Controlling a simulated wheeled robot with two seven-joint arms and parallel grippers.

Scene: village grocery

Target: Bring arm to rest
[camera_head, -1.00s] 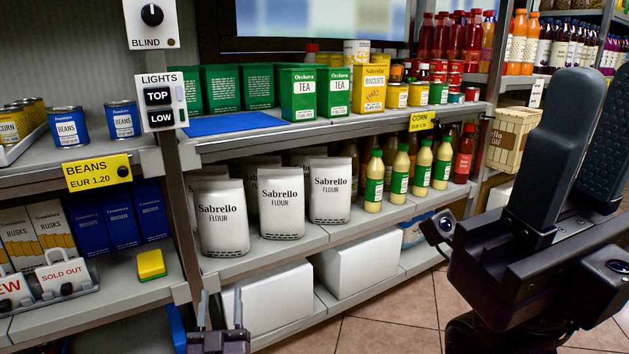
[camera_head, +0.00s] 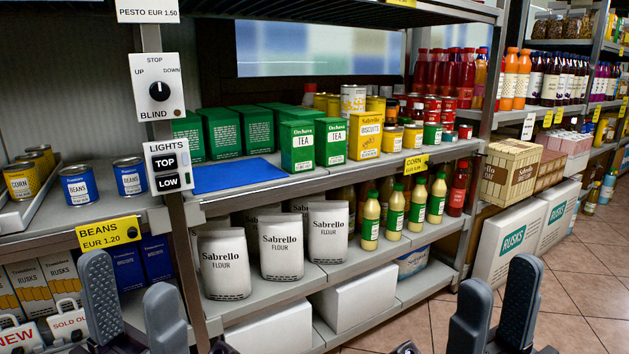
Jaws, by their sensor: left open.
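My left gripper (camera_head: 132,308) is at the bottom left, in front of the lower left shelf. Its two dark fingers stand apart with nothing between them. My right gripper (camera_head: 496,308) is at the bottom right, over the tiled floor. Its fingers point up and are also apart, with nothing seen between them. Both grippers are cut off by the bottom edge, and most of my arms are out of view.
Shelves hold flour bags (camera_head: 281,248), tea boxes (camera_head: 297,147), bottles (camera_head: 394,212) and bean cans (camera_head: 79,185). A blind dial (camera_head: 158,91) and light switch panel (camera_head: 168,167) are on the post. White RUSKS boxes (camera_head: 508,238) stand right. The tiled floor (camera_head: 572,300) is open at lower right.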

